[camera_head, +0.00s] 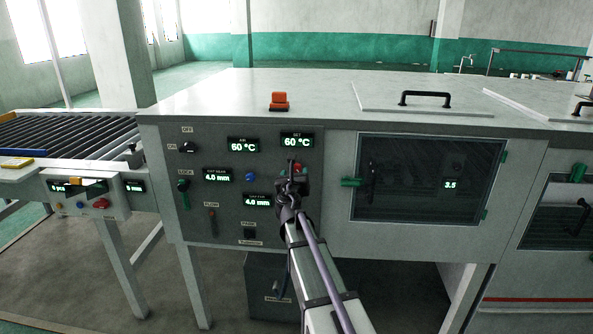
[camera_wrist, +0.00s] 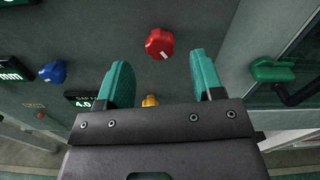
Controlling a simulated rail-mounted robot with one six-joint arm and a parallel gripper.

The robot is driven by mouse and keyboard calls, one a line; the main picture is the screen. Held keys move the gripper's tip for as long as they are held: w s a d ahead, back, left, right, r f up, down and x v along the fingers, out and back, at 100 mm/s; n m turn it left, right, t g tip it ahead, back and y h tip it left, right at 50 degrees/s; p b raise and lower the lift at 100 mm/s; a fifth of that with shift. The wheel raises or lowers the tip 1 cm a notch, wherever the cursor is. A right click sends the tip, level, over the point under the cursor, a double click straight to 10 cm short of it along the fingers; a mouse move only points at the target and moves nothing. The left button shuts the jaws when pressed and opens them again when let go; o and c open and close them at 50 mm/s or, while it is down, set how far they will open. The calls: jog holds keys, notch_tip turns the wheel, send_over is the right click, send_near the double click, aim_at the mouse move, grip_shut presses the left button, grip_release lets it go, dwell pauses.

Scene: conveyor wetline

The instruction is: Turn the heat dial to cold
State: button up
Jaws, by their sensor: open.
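A red dial (camera_wrist: 160,43) with a white mark at its lower right is on the grey control panel (camera_head: 226,222). It also shows in the head view (camera_head: 299,168), partly behind my gripper, below the SET display (camera_head: 297,140) reading 60 °C. No label naming it as the heat dial can be read. My gripper (camera_wrist: 160,64) is open and empty. In the wrist view its teal fingers point toward the panel on either side of a line below the red dial, apart from it. My gripper (camera_head: 291,168) covers part of the panel in the head view.
A blue dial (camera_wrist: 53,72) is to the left, and a yellow knob (camera_wrist: 150,100) shows between the fingers. A green door latch (camera_wrist: 273,70) and black handle stand out at right. A roller conveyor (camera_head: 70,135) is at left.

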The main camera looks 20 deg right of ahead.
aim_at(296, 169)
jog(key=x, duration=0.4)
jog(key=shift+w+d, duration=0.1)
jog(key=shift+w, duration=0.15)
jog(key=shift+c, duration=0.3)
jog(key=c, duration=0.9)
jog(key=shift+o, duration=0.2)
